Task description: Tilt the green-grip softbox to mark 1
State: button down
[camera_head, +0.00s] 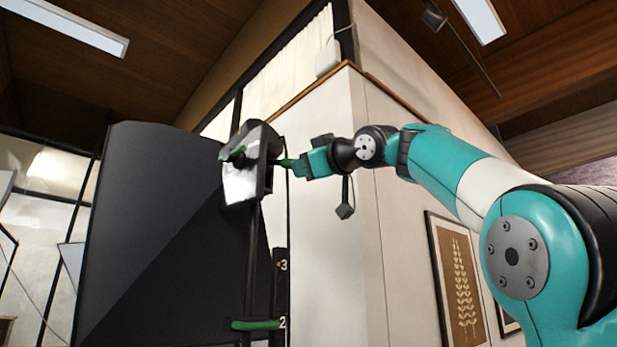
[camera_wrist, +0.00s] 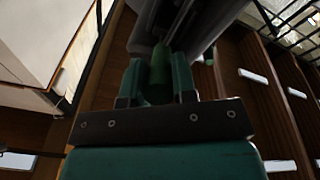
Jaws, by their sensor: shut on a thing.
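The softbox (camera_head: 243,184) is a dark box with a pale, shiny front, tilted on a dark upright pole in the head view. A green knob or lever shows on its left side, and a green grip (camera_head: 285,163) on its right. My gripper (camera_head: 293,164) meets the softbox at this right-hand grip. In the wrist view my gripper (camera_wrist: 157,80) has its two teal fingers closed around the green grip (camera_wrist: 158,62), below the grey softbox body (camera_wrist: 190,22). Below, a dark strip (camera_head: 280,292) carries the marks 3 and 2; mark 1 is not visible.
A large dark grey panel (camera_head: 150,235) stands left of the pole. A green bar (camera_head: 256,325) crosses the pole beside mark 2. A pale wall corner (camera_head: 330,200) rises close behind my gripper, with a framed plant picture (camera_head: 460,285) on its right face.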

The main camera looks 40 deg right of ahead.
jog(key=shift+w+f+t+b, duration=0.15)
jog(key=shift+f+t+b, duration=0.2)
jog(key=shift+f+b, duration=0.3)
jog(key=shift+w+f+t+b, duration=0.15)
jog(key=shift+f+t+b, duration=0.25)
jog(key=shift+b, duration=0.35)
jog(key=c, duration=0.9)
grip_release()
jog(key=shift+r, duration=0.1)
jog(key=shift+s, duration=0.1)
